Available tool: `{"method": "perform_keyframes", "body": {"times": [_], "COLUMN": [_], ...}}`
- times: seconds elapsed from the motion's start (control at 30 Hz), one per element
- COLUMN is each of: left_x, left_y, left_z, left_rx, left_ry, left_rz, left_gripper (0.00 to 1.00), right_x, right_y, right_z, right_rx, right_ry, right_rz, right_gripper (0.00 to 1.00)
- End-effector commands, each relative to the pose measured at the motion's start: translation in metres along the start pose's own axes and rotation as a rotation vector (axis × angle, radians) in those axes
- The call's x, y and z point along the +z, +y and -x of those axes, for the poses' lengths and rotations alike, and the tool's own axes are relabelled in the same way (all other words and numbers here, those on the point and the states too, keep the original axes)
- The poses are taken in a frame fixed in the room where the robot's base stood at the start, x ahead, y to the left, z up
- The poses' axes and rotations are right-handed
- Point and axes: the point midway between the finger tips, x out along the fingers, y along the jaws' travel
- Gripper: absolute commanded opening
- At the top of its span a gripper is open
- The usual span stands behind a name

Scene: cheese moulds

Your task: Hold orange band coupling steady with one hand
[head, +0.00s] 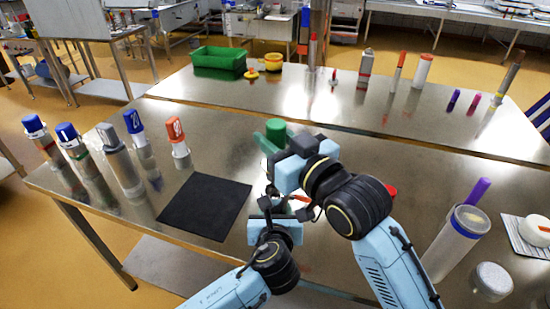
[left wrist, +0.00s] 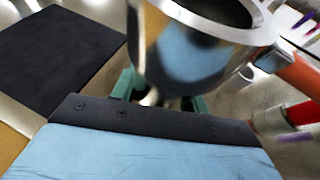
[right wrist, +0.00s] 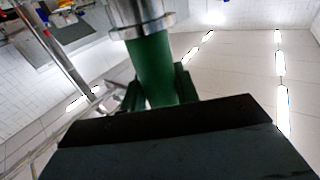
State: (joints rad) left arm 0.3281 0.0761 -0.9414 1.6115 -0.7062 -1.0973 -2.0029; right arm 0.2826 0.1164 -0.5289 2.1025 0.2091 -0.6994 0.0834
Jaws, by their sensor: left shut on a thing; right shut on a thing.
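My left gripper (head: 270,205) is low over the near table, right of the black mat. In the left wrist view it is shut on a shiny round metal coupling (left wrist: 195,55) with an open top. An orange piece (left wrist: 297,72) shows just right of it; I cannot tell if it belongs to the coupling. My right gripper (head: 273,143) is above and behind the left one. It is shut on a green cylinder (head: 276,128), which in the right wrist view (right wrist: 160,72) has a metal collar (right wrist: 143,25). My arms hide much of the space between the grippers.
A clear container (head: 455,240) and a purple item (head: 478,190) are at the right. A green bin (head: 218,60) is on the far table.

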Motion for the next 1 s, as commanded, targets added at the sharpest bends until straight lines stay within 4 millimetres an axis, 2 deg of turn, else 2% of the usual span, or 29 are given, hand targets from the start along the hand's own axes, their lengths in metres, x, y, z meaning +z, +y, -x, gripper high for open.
{"method": "perform_keyframes", "body": {"times": [0.03, 0.2, 0.53, 0.57, 0.6, 0.77, 1.0], "left_x": [0.000, -0.001, -0.001, -0.001, -0.001, -0.001, 0.000], "left_y": [0.000, 0.000, 0.000, 0.000, 0.000, 0.000, 0.000], "left_z": [0.000, 0.000, 0.000, 0.000, 0.000, 0.000, 0.000], "left_rx": [0.000, 0.000, 0.000, 0.000, 0.000, 0.000, 0.000], "left_ry": [0.001, 0.001, 0.001, 0.001, 0.001, 0.001, 0.001], "left_rz": [0.000, 0.000, 0.000, 0.000, 0.000, 0.000, 0.000], "left_gripper": [0.08, 0.08, 0.08, 0.46, 0.51, 0.70, 0.70], "right_x": [-0.012, -0.034, -0.039, -0.039, -0.039, -0.039, -0.039], "right_y": [0.000, 0.000, 0.000, 0.000, 0.000, 0.000, 0.000], "right_z": [0.000, 0.000, 0.000, 0.000, 0.000, 0.000, 0.000], "right_rx": [-0.001, 0.000, 0.000, 0.000, 0.000, 0.000, 0.000], "right_ry": [0.008, 0.004, 0.001, 0.001, 0.001, 0.001, 0.001], "right_rz": [0.001, 0.000, -0.001, -0.001, -0.001, -0.001, -0.001], "right_gripper": [0.00, 0.00, 0.00, 0.00, 0.00, 0.00, 0.00]}}
